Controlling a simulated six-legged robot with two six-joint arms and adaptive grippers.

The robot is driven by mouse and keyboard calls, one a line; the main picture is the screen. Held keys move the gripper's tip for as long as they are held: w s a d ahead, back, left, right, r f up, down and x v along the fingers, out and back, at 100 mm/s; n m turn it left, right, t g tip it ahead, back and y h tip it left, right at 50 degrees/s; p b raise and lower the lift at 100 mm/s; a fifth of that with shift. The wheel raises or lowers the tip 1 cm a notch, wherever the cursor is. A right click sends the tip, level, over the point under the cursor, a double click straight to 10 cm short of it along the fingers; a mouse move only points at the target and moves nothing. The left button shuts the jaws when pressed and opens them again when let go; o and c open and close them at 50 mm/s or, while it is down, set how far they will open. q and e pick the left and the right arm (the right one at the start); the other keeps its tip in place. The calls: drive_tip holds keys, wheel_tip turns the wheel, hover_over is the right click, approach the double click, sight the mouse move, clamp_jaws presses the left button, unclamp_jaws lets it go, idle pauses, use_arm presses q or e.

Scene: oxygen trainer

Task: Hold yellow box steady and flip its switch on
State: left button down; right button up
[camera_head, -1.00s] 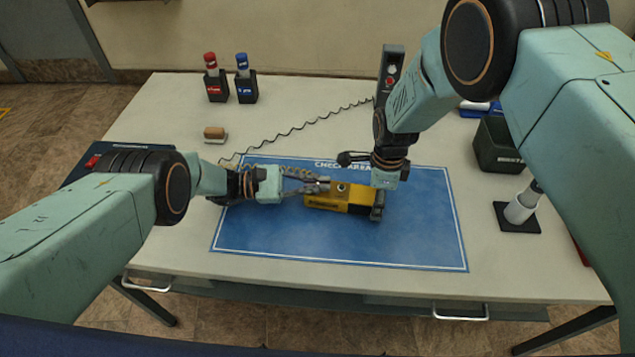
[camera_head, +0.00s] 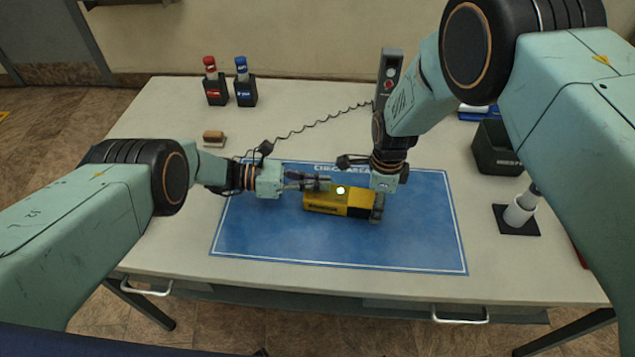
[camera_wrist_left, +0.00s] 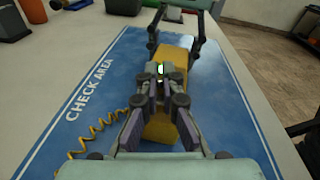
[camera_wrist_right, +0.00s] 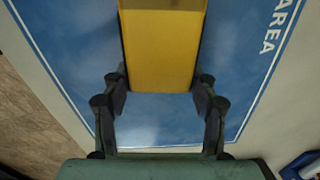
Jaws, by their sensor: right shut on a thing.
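The yellow box (camera_head: 325,205) lies on the blue check-area mat (camera_head: 270,235). My right gripper (camera_head: 377,204) is shut on the box's right end; the right wrist view shows a finger on each side of the box (camera_wrist_right: 160,55). My left gripper (camera_head: 322,185) is shut, its fingertips together just above the box's top near the left end. Whether they touch it I cannot tell. The fingertips hide the switch.
A brown block (camera_head: 214,137) lies left. A coiled cable (camera_head: 310,127) crosses the table behind the mat. A dark bin (camera_head: 497,150) and a white cylinder (camera_head: 520,208) stand right. The front mat is clear.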

use_arm(q)
drive_tip(key=shift+w+n, duration=0.1)
drive_tip(key=shift+n, duration=0.2)
drive_tip(key=c, duration=1.8)
unclamp_jaws()
drive_tip(key=a, duration=0.4)
drive_tip(key=a+r, duration=0.1)
drive_tip(key=a, duration=0.7)
drive_tip(key=shift+s+r, duration=0.25)
drive_tip(key=shift+s, duration=0.05)
use_arm(e)
drive_tip(key=o, duration=1.5)
drive_tip(key=shift+c, duration=0.2)
